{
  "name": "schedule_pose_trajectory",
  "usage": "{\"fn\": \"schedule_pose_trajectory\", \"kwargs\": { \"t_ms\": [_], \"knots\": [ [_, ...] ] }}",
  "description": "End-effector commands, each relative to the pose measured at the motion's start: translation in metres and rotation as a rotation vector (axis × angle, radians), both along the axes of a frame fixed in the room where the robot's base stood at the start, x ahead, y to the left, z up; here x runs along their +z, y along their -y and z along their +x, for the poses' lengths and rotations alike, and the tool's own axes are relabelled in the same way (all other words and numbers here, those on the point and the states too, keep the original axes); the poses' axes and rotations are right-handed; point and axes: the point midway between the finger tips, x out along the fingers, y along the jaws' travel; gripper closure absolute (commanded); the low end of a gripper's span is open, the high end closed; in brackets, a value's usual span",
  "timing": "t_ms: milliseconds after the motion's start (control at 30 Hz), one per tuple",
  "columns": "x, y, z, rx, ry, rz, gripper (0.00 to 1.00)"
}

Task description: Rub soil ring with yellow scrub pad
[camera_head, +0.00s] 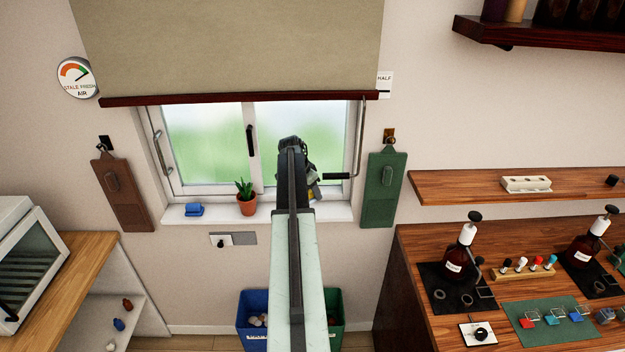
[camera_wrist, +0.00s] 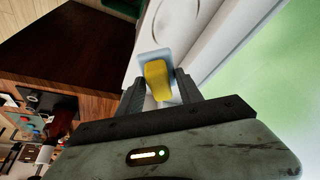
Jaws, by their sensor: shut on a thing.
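The yellow scrub pad (camera_wrist: 157,80) is between the two fingers of my gripper (camera_wrist: 160,88), which is shut on it. A pale blue piece (camera_wrist: 152,55) shows at the pad's far end; I cannot tell if it is part of the pad. In the head view my gripper (camera_head: 312,188) is by the right part of the window sill, mostly hidden by my arm, with a bit of yellow showing. A faint grey ring (camera_wrist: 163,18), likely the soil ring, shows on the white sill (camera_wrist: 200,30) beyond the pad in the wrist view. The pad appears apart from it.
A window crank (camera_head: 345,176) juts out at right. A green board (camera_head: 383,190) hangs right of the sill. A wooden counter (camera_head: 430,243) holds bottles.

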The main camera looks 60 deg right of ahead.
Motion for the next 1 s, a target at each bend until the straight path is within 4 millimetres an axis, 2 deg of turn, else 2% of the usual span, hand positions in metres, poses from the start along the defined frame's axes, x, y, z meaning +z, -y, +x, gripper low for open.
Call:
{"fn": "schedule_pose_trajectory", "kwargs": {
  "t_ms": [33, 100, 367, 1000],
  "knots": [
    [0.005, 0.008, 0.007, 0.026, -0.001, -0.004, 0.90],
    [0.006, 0.012, 0.011, 0.051, -0.004, -0.006, 0.90],
    [0.000, 0.012, 0.012, 0.058, -0.005, -0.006, 0.90],
    [-0.055, 0.013, 0.008, 0.052, -0.005, -0.006, 0.90]
  ]
}}
